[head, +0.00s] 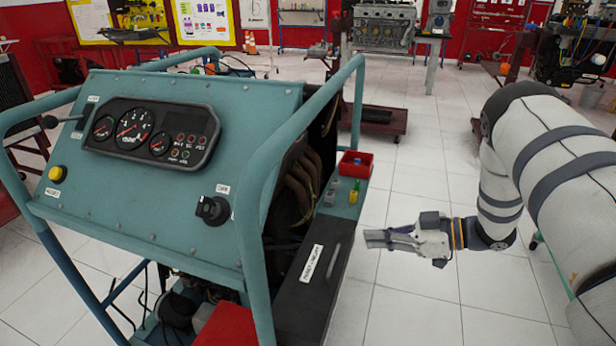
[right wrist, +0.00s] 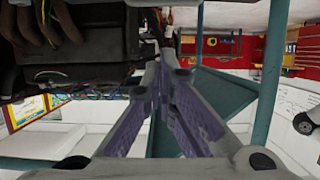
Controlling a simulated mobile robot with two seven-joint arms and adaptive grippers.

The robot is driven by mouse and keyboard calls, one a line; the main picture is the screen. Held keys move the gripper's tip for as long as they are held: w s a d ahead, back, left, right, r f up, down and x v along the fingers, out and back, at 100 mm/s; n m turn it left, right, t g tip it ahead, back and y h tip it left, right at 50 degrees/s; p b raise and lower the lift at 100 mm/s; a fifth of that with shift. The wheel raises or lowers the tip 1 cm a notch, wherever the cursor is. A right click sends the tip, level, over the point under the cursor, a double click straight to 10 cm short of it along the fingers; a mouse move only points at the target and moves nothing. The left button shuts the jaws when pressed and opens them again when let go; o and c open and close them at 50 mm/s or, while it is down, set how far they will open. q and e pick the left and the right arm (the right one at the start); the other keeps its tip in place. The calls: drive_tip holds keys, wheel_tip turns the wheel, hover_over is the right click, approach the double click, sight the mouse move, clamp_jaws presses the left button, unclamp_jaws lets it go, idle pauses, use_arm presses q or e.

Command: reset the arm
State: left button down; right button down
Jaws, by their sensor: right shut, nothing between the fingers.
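My right arm comes in from the right in the head view. Its gripper (head: 376,239) points left toward the engine trainer (head: 170,210) and stays apart from it, over the white floor. The fingers are shut with nothing between them. In the right wrist view the fingers (right wrist: 168,75) meet at their tips, and the trainer's frame and hoses lie beyond. My left gripper is not in view.
The teal trainer carries a gauge panel (head: 148,133), a key switch (head: 212,209) and a yellow button (head: 57,173). A red tray (head: 355,165) sits on its right side. A dark box (head: 314,285) stands below. White floor lies open around my right gripper.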

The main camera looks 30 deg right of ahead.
drive_tip(key=s+a+f+m+h, duration=0.1)
drive_tip(key=a+f, duration=0.2)
drive_tip(key=s+a+f+m+g+h, duration=0.1)
drive_tip(key=a+f+m+h, duration=0.1)
drive_tip(key=f, duration=0.1)
drive_tip(key=s+a+f+m+g+h+p, duration=0.1)
drive_tip(key=a+f+m, duration=0.1)
drive_tip(key=a+f, duration=0.1)
drive_tip(key=shift+s+a+f+h, duration=0.15)
drive_tip(key=shift+a+f+h, duration=0.2)
drive_tip(key=shift+f, duration=0.2)
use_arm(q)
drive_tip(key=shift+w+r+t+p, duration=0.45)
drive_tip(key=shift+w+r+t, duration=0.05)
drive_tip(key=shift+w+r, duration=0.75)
use_arm(e)
drive_tip(key=s+a+f+m+g+h, duration=0.1)
drive_tip(key=s+a+g, duration=0.2)
drive_tip(key=s, duration=0.7)
drive_tip(key=s+a+f+m+g+h, duration=0.1)
drive_tip(key=s+g, duration=0.3)
drive_tip(key=s, duration=0.7)
drive_tip(key=s+a+f+m+g+h, duration=0.1)
drive_tip(key=s+a+g, duration=0.3)
drive_tip(key=s, duration=0.7)
drive_tip(key=shift+s+a+f+h, duration=0.15)
drive_tip(key=shift+a+f+h, duration=0.15)
drive_tip(key=shift+h, duration=0.35)
